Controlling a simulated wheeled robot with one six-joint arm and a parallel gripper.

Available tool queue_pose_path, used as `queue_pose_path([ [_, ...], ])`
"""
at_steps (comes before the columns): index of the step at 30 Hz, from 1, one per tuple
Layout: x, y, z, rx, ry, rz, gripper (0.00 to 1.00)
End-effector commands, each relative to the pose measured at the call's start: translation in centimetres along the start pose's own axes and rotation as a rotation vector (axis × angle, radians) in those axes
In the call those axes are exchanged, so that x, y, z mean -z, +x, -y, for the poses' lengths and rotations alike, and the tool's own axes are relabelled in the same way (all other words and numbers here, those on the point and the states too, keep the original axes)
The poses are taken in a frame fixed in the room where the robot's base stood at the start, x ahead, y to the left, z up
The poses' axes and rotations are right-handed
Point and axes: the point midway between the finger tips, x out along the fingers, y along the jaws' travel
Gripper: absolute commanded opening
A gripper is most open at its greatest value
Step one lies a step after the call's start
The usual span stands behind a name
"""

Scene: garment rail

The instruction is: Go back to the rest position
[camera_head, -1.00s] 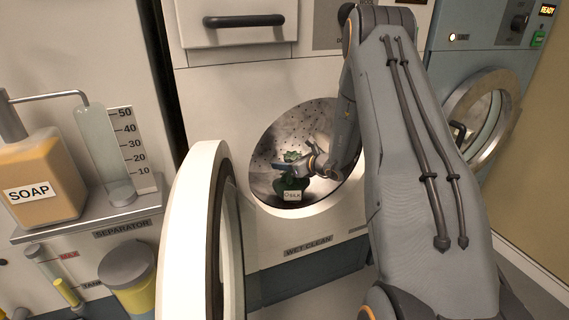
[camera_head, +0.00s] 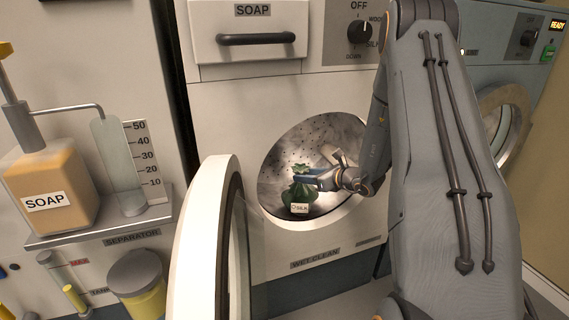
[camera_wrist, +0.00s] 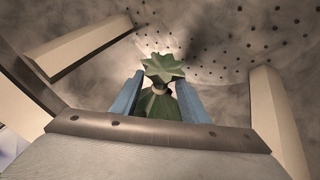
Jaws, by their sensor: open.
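My gripper (camera_head: 318,179) is at the mouth of the wet-clean machine's drum (camera_head: 330,145), reached in from the right. In the wrist view its two blue fingers (camera_wrist: 158,98) stand apart, and it is open. My forearm hides the right part of the machine.
The round door (camera_head: 205,240) stands open at the left of the drum. A soap bottle (camera_head: 50,190) and a measuring cylinder (camera_head: 122,170) stand on a shelf at the left. A SOAP drawer (camera_head: 250,35) is above. A second machine (camera_head: 505,50) stands at the right.

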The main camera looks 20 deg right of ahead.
Motion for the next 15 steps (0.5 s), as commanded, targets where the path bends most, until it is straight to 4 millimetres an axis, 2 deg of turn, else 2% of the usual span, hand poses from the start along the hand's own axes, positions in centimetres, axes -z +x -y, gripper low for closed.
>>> queue_pose_path([
  [5,0.1,-0.1,-0.1,-0.006,-0.01,-0.006,0.41],
  [11,1.4,-1.7,-1.3,-0.089,-0.143,-0.084,0.41],
  [13,0.8,-2.7,-3.5,-0.163,-0.235,-0.123,0.41],
  [15,-0.9,-4.0,-7.1,-0.26,-0.339,-0.157,0.41],
])
